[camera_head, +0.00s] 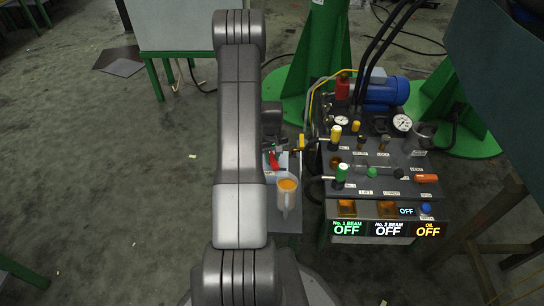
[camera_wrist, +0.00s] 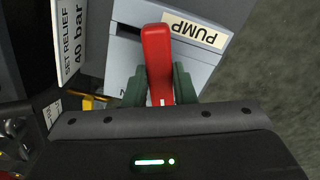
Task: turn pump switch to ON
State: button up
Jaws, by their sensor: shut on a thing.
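The pump switch has a red lever (camera_wrist: 157,55) on a grey box (camera_wrist: 198,62) with an upside-down PUMP label (camera_wrist: 196,34) in the wrist view. My gripper (camera_wrist: 158,86) has a green finger on each side of the lever and is shut on it. Part of a letter shows on the box left of the lever; the rest is hidden, so I cannot read the switch position. In the head view the red lever (camera_head: 273,161) shows just right of my arm, which hides part of the box.
A clear mug of orange liquid (camera_head: 288,193) stands close to the switch. The control panel (camera_head: 385,165) to the right has several knobs, gauges and a blue motor (camera_head: 386,91). Its displays (camera_head: 387,229) read OFF. A SET RELIEF 40 bar sign (camera_wrist: 72,40) is left of the switch.

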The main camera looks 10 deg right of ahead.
aim_at(271, 157)
jog(key=m, duration=0.4)
jog(key=shift+w+a+r+m, duration=0.1)
jog(key=shift+m, duration=0.2)
jog(key=o, duration=1)
notch_tip(271, 157, up, 14)
jog(key=p, duration=0.4)
